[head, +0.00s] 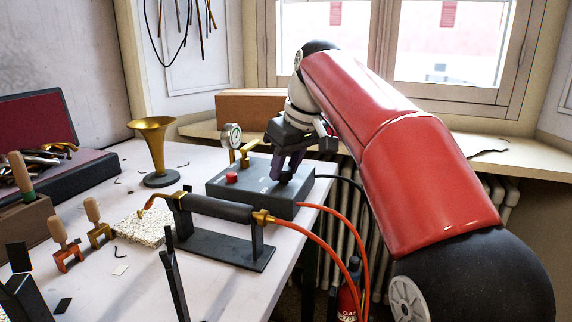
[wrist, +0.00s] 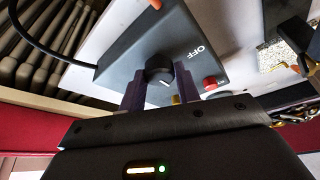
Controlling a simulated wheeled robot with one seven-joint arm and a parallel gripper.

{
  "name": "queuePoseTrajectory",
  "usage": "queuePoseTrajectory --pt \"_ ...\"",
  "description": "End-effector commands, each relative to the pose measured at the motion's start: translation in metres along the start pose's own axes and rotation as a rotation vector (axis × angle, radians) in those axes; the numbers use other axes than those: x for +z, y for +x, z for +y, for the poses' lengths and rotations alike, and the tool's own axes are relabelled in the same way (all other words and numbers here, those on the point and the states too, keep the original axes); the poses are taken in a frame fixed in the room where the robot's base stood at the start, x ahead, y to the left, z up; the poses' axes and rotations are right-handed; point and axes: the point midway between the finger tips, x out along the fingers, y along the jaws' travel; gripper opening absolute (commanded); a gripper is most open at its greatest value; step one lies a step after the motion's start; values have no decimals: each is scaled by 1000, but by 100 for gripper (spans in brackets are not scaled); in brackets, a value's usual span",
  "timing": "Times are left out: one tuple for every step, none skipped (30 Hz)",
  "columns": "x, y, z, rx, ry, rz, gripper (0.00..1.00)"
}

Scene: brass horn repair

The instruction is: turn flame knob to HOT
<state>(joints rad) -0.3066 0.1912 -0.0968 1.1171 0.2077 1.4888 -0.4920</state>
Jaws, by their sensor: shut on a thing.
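The grey control box (head: 256,198) stands near the right edge of the table. In the wrist view the box (wrist: 130,62) shows its top, with the word OFF and a black flame knob (wrist: 160,70) bearing a short white pointer line. The pointer does not point at OFF; no HOT label is readable. My gripper (head: 287,176) reaches down onto the box top. In the wrist view its purple fingers (wrist: 160,90) stand on either side of the knob, shut on it. In the head view the knob is hidden by the gripper.
A red button (head: 232,177) and a pressure gauge (head: 231,136) are beside my gripper. A torch (head: 215,207) lies on a black stand in front of the box, with an orange hose (head: 315,240) off the table's edge. A brass horn (head: 155,150) stands left.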

Motion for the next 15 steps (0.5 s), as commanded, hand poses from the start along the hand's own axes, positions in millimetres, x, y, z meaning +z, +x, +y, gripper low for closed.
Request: queuePoseTrajectory --pt "0 0 -1 5 12 0 10" --pt "0 0 -1 9 23 0 10" --pt "0 0 -1 17 38 0 10" --pt "0 0 -1 23 53 1 10" --pt "0 0 -1 29 68 1 10" --pt "0 -1 -1 39 91 1 10" --pt "0 -1 -1 47 111 1 10" --pt "0 -1 -2 55 131 1 10" --pt "0 -1 -2 68 160 1 10" --pt "0 -1 -2 78 183 1 10" --pt "0 0 -3 87 208 2 10" --pt "-1 0 -3 102 241 1 10" --pt "-1 0 -3 112 267 2 10" --pt "-1 0 -3 124 293 1 10" --pt "-1 0 -3 137 329 1 10"
